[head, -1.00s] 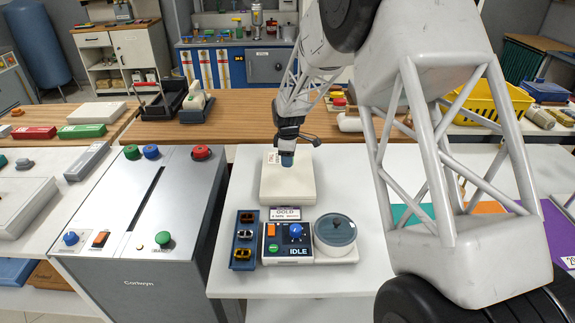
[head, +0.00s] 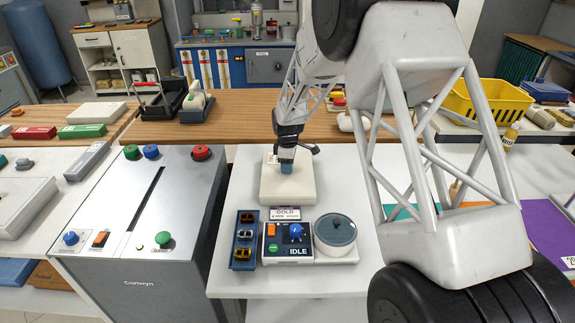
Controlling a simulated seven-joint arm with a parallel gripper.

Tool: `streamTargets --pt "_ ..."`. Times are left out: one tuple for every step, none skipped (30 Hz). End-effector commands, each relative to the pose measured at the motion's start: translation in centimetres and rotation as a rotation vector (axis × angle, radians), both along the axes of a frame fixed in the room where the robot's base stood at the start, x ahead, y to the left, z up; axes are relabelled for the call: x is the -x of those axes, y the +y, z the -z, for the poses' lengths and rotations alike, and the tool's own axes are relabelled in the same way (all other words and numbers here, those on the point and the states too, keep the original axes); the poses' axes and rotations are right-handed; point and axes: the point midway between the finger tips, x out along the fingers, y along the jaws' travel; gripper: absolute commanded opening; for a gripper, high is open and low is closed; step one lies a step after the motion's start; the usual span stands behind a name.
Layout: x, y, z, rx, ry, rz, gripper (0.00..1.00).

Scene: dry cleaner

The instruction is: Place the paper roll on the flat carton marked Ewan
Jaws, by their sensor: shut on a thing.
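My gripper (head: 287,157) is dark and small in the head view, above a flat off-white carton (head: 287,190) on the white table. It is shut on a small blue-grey cylinder (head: 286,167), which I take to be the paper roll. The roll is upright, over the carton's back half; I cannot tell whether its lower end touches the top. A small white label (head: 272,158) shows at the carton's back left, partly hidden by my gripper and too small to read.
In front of the carton stand a control box marked IDLE (head: 288,241), a lidded round pot (head: 335,231) and a dark blue tray (head: 243,240). A grey machine (head: 138,230) is left. A yellow basket (head: 487,100) is back right. My arm hides much of the table's right side.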

Motion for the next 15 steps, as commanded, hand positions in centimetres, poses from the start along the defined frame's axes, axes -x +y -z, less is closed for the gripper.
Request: streamTargets --pt "0.0 0.0 -0.02 0.0 0.0 0.0 0.2" --pt "0.0 0.0 -0.02 0.0 0.0 0.0 0.2" --pt "0.0 0.0 -0.02 0.0 0.0 0.0 0.2" --pt "0.0 0.0 0.0 0.0 0.0 0.0 0.2" --pt "0.0 0.0 0.05 0.0 0.0 0.0 0.2" --pt "0.01 0.0 0.13 0.0 0.0 0.0 0.2" --pt "0.01 0.0 0.21 0.0 0.0 0.0 0.2" --pt "0.01 -0.01 0.28 0.0 0.001 0.0 0.2" --pt "0.01 0.0 0.29 0.0 0.0 0.0 0.47" --pt "0.01 0.0 0.27 0.0 0.0 0.0 0.51" --pt "0.01 0.0 0.27 0.0 0.0 0.0 0.56" --pt "0.01 0.0 0.27 0.0 0.0 0.0 0.62" --pt "0.01 0.0 0.27 0.0 0.0 0.0 0.67" --pt "0.01 0.0 0.26 0.0 0.0 0.0 0.69" --pt "0.01 0.0 0.26 0.0 0.0 0.0 0.69"
